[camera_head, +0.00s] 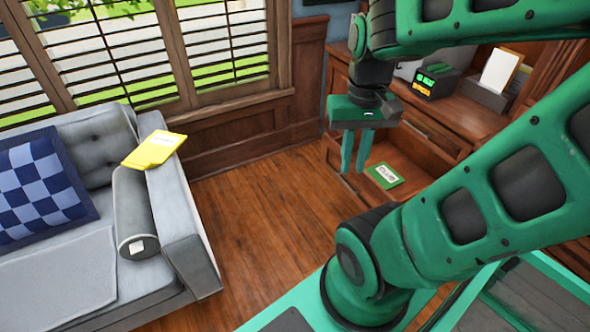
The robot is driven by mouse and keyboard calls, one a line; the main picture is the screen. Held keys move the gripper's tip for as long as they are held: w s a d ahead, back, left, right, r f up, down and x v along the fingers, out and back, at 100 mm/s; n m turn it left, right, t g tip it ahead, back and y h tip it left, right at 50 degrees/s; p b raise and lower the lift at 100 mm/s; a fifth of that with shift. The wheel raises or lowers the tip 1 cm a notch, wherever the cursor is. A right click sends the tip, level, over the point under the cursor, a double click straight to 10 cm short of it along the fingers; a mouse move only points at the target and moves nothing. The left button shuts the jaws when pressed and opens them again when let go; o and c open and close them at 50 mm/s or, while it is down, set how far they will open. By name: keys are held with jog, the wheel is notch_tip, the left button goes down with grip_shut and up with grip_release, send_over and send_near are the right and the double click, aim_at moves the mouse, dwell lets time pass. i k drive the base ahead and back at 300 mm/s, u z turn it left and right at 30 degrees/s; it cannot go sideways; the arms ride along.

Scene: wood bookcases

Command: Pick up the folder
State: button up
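A flat yellow item with a white label, which looks like a folder (153,149), lies on the right arm of the grey sofa. A smaller flat green item with a white label (384,175) lies in the open wooden drawer; I cannot tell whether it is a folder or a book. My gripper (354,168) points down, with its two green fingers apart and nothing seen between them. In the picture it is just left of the green item and well right of the yellow one. I cannot tell its height above the drawer.
The grey sofa (185,215) with a blue checked pillow (38,178) fills the left. The wooden desk (462,112) at the right holds a dark device (437,80) and an upright paper holder (487,95). Clear wood floor (262,205) lies between. My arm hides part of the desk.

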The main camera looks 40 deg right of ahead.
aim_at(382, 172)
jog(key=k, duration=0.8)
jog(key=z, duration=0.15)
jog(key=i, duration=0.9)
jog(key=z, duration=0.8)
jog(key=i, duration=0.65)
jog(key=z, duration=0.35)
